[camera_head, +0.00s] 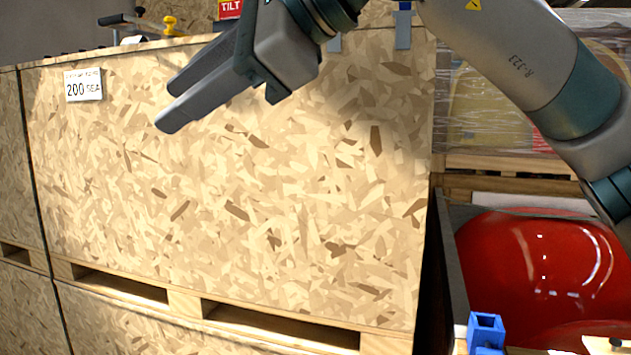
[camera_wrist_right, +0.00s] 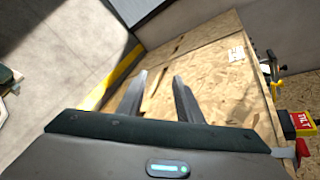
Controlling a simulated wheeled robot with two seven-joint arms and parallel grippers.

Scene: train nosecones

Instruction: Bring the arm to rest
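My right arm comes in from the upper right of the head view. My right gripper (camera_head: 166,106) hangs in the air in front of a large chipboard crate (camera_head: 300,220) and points left. Its two fingers are apart with nothing between them. In the right wrist view the gripper (camera_wrist_right: 160,79) also shows two separate, empty fingers, with the crate's chipboard (camera_wrist_right: 220,85) beyond. I cannot tell how far the fingertips are from the crate. My left gripper is in neither view.
A glossy red nosecone (camera_head: 545,265) sits in a dark-sided box at the lower right, near a blue block (camera_head: 486,330). A wrapped pallet load (camera_head: 490,115) stands behind. A yellow-handled tool (camera_head: 170,25) lies on the crate. Open floor (camera_wrist_right: 60,50) shows in the wrist view.

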